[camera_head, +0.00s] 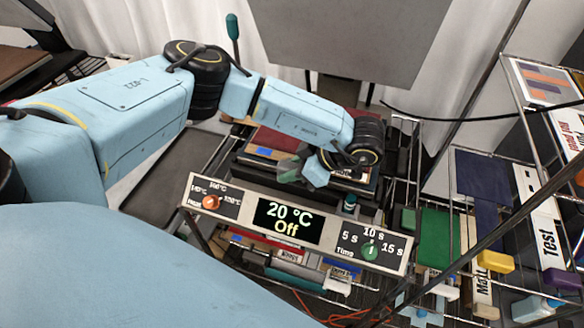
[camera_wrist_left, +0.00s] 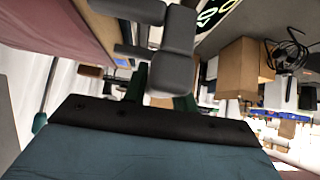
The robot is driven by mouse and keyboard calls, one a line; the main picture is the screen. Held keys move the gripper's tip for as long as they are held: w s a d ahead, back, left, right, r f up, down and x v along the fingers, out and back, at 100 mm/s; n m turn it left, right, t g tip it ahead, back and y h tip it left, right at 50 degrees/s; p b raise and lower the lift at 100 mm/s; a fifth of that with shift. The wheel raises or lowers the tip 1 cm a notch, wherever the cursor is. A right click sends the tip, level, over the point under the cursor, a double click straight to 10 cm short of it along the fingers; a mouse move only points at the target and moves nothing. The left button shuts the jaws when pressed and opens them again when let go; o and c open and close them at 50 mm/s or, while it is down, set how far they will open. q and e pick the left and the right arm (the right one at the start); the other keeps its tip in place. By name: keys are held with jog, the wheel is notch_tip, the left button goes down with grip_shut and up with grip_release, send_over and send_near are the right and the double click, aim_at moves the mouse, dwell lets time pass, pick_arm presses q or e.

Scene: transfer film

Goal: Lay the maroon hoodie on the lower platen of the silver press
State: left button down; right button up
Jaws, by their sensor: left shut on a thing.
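The maroon hoodie (camera_head: 272,139) shows as a flat dark red patch over the silver press, partly hidden behind my left forearm. In the left wrist view it is probably the dull reddish surface (camera_wrist_left: 62,28) at upper left. The silver press has its control panel (camera_head: 228,198) in front, reading 20 °C and Off. Its lower platen is mostly covered and hard to make out. My left gripper (camera_head: 290,175) is low over the press, behind the panel, at the hoodie's near right. My right gripper is out of view.
A large grey panel (camera_head: 350,35) stands behind the press. A wire rack on the right holds a green piece (camera_head: 436,237), dark blue pieces and labelled boxes. More small items lie under the panel. A cardboard box (camera_wrist_left: 240,68) shows in the left wrist view.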

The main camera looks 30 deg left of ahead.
pick_arm(q)
jog(key=shift+f, duration=0.1)
jog(key=c, duration=1)
grip_release()
jog(key=shift+c, duration=0.2)
jog(key=v, duration=1.3)
jog(key=shift+d+b, duration=0.15)
jog(key=shift+b, duration=0.2)
